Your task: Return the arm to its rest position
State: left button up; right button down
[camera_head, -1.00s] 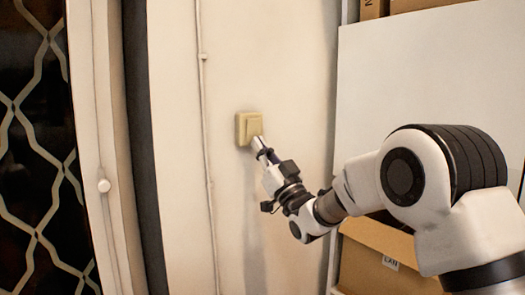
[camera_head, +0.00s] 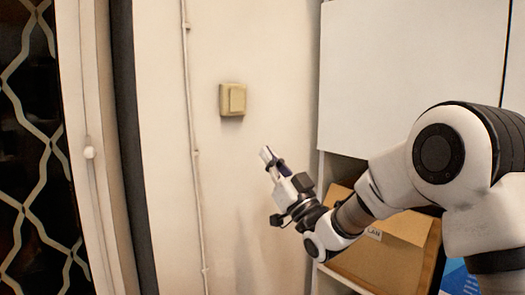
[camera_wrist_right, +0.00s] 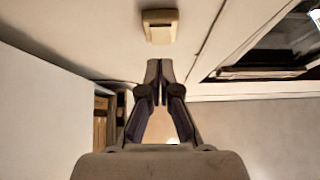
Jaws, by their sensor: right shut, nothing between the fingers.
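My right gripper (camera_head: 268,158) is shut with nothing between its fingers. It is in front of the pale wall, below and to the right of a beige wall switch (camera_head: 232,99), and apart from it. In the right wrist view, the fingertips (camera_wrist_right: 160,68) are together at the middle, and the switch (camera_wrist_right: 160,26) is beyond them near the top edge. My right arm comes in from the right in the head view. My left gripper is not in view.
A white cabinet (camera_head: 410,75) and a shelf with a cardboard box (camera_head: 385,255) stand behind my right arm. A thin cable (camera_head: 193,130) runs down the wall. A dark panel with a pale lattice (camera_head: 25,150) is at the far left.

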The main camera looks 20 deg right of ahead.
notch_tip(320, 180, down, 23)
jog(key=w+m+g+h, duration=0.2)
jog(key=g+h, duration=0.1)
jog(key=g, duration=0.1)
jog(key=s+f+m+g+h, duration=0.1)
jog(key=s+f+g, duration=0.25)
jog(key=f, duration=0.75)
jog(key=s+f+m+g+h, duration=0.15)
jog(key=s+f, duration=0.25)
jog(key=f, duration=0.7)
jog(key=s+f+g+h, duration=0.2)
jog(key=s+f+g, duration=0.5)
jog(key=s+f, duration=0.9)
jog(key=s+d+f+g+h, duration=0.1)
jog(key=s+g, duration=0.7)
jog(key=s, duration=1.1)
notch_tip(320, 180, down, 2)
jog(key=shift+s+d+f, duration=0.15)
jog(key=shift+s+d, duration=0.1)
jog(key=shift+d, duration=0.45)
